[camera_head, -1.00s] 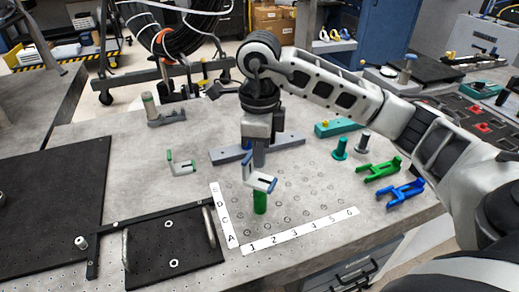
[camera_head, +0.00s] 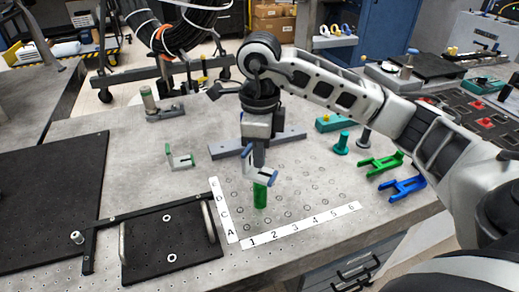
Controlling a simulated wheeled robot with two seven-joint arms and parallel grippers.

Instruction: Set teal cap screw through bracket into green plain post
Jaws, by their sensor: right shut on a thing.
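My right gripper (camera_head: 260,162) points down over the pegboard and is shut on a small grey bracket (camera_head: 262,176) with blue and green ends. The bracket is right at the top of the green plain post (camera_head: 260,197), which stands upright near the board's front left. I cannot tell whether the bracket touches the post. The gripper hides part of the bracket. The teal cap screw (camera_head: 341,144) stands head-down on the table, right of the gripper and apart from it. My left gripper is not in view.
A similar bracket (camera_head: 181,161) lies at left. A grey bar (camera_head: 225,149) is behind the gripper. A grey screw (camera_head: 364,137), a green clip (camera_head: 381,164) and a blue clip (camera_head: 402,188) are at right. Lettered and numbered strips (camera_head: 300,226) edge the peg holes. A black fixture (camera_head: 170,245) is at front left.

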